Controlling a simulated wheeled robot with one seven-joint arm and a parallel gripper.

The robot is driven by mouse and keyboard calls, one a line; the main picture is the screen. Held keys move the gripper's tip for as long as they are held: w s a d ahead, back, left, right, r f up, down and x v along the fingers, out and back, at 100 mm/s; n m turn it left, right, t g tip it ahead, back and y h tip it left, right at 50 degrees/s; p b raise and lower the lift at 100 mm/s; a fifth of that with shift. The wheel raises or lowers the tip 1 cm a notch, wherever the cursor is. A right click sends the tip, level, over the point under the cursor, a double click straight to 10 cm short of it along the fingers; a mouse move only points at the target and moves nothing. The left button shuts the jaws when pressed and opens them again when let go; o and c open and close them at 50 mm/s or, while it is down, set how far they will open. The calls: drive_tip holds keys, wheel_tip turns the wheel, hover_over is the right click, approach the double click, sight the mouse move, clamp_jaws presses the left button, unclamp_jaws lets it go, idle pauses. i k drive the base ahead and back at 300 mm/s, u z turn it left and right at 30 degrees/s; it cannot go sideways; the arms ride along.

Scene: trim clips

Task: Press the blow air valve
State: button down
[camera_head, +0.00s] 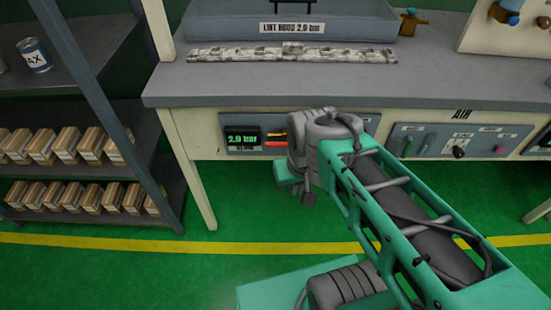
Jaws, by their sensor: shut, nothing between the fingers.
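The grey wrist end of my arm is in front of the panel under the workbench edge. My gripper (308,194) appears at the lower part of this end, small and dark; it is shut and empty, and its fingertips are hard to make out. Left of the wrist, the panel (232,149) has a green-lit display (242,137) reading "2.0 bar". Beside the display are a yellow-and-black strip and a red part (276,143), close to the wrist in the picture; contact cannot be told. My arm hides the panel's middle. I cannot tell for sure which control is the blow air valve.
Right of my arm is a panel marked "AIR" (462,113) with a black knob (459,152) and other controls. A shelf with boxes (66,141) stands left. The green floor at lower left is clear.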

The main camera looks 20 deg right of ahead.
sight(267, 143)
drive_tip(key=k, duration=0.5)
drive_tip(key=u, duration=2)
drive_tip(key=i, duration=1.2)
drive_tip(key=z, duration=1.95)
